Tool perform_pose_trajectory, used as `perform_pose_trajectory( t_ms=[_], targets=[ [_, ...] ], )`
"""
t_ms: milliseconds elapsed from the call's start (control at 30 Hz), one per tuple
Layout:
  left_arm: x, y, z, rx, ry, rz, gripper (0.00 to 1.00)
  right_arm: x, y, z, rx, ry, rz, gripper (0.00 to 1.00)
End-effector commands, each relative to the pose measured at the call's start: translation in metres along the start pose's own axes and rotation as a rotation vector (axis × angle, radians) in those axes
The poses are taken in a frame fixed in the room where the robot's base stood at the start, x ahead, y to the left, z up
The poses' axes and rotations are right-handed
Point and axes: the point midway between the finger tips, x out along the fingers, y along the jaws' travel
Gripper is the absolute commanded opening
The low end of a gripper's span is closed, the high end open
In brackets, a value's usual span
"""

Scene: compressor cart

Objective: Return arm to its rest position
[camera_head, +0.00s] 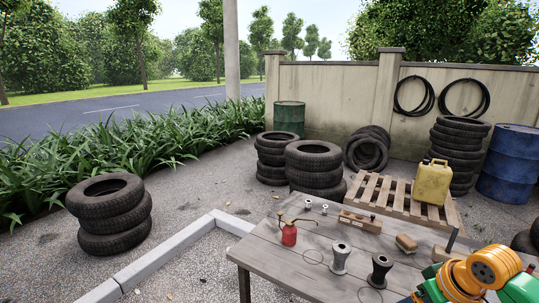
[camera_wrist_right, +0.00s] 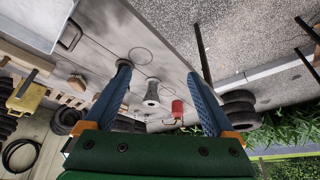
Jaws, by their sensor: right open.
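My right arm (camera_head: 482,272), orange and green, comes in at the bottom right corner of the head view, over the near right part of the wooden table (camera_head: 262,262). In the right wrist view my right gripper (camera_wrist_right: 159,74) shows two blue fingers spread wide apart, with nothing held between them. The picture there is turned over, with the table seen beyond the fingers. In the head view the fingers are mostly cut off by the lower edge. My left gripper is not in view.
A yellow jerrycan (camera_head: 432,183) stands on a pallet behind. The table's left front is bare.

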Motion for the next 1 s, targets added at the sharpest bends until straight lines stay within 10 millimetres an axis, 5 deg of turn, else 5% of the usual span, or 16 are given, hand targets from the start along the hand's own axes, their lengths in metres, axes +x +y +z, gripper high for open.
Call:
perform_pose_trajectory(
  t_ms=[333,533,667,800,1000],
  targets=[
    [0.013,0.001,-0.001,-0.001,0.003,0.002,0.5,0.097,0.003,0.017,0.069,0.046,0.026,0.89],
    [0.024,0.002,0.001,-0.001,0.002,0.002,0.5,0.18,-0.001,0.069,0.113,0.037,0.067,0.89],
    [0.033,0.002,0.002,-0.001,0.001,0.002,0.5,0.245,-0.015,0.142,0.13,-0.01,0.102,0.89],
    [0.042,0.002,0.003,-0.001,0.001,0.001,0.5,0.297,-0.047,0.25,0.111,-0.098,0.127,0.89],
    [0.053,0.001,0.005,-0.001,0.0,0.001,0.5,0.32,-0.117,0.404,0.047,-0.243,0.095,0.89]
  ],
)
